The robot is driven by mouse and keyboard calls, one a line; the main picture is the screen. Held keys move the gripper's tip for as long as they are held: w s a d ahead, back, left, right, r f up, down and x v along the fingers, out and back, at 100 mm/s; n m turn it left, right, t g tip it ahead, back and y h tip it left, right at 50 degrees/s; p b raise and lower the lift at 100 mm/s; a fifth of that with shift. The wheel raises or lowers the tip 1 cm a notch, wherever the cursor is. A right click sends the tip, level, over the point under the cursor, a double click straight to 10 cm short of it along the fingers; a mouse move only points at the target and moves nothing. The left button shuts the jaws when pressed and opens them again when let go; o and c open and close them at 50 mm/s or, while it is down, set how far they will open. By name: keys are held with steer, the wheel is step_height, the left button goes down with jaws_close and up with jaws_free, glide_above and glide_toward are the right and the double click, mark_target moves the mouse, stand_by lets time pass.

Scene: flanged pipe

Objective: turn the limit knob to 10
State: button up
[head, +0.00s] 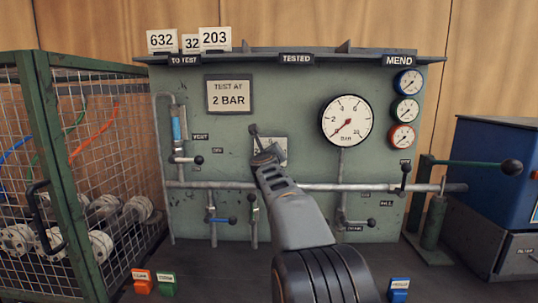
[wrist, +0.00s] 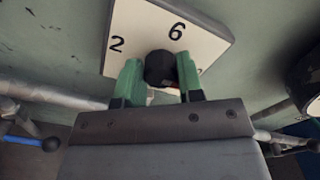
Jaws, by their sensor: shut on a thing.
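The limit knob (wrist: 160,68) is a dark round knob in front of a square cream dial plate (wrist: 128,35). The plate carries a 2 at left and a 6 at top; a third mark at right is mostly hidden. My gripper (wrist: 159,76) has its green fingers on either side of the knob and is shut on it. No pointer on the knob is clear. In the head view the dial plate (head: 281,146) is on the green panel, mostly behind my gripper (head: 264,158), so the knob is hidden there.
The panel (head: 290,90) carries a "TEST AT 2 BAR" sign (head: 229,95), a large gauge (head: 346,121) and valve levers along a horizontal pipe (head: 330,187). A wire cage (head: 65,170) stands at left. A long green lever (head: 470,164) and blue box (head: 490,170) are at right.

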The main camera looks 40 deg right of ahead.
steer(key=shift+r, duration=0.1)
steer(key=o, duration=0.9)
steer(key=v, duration=1.3)
steer(key=shift+s+a, duration=0.25)
steer(key=shift+s, duration=0.05)
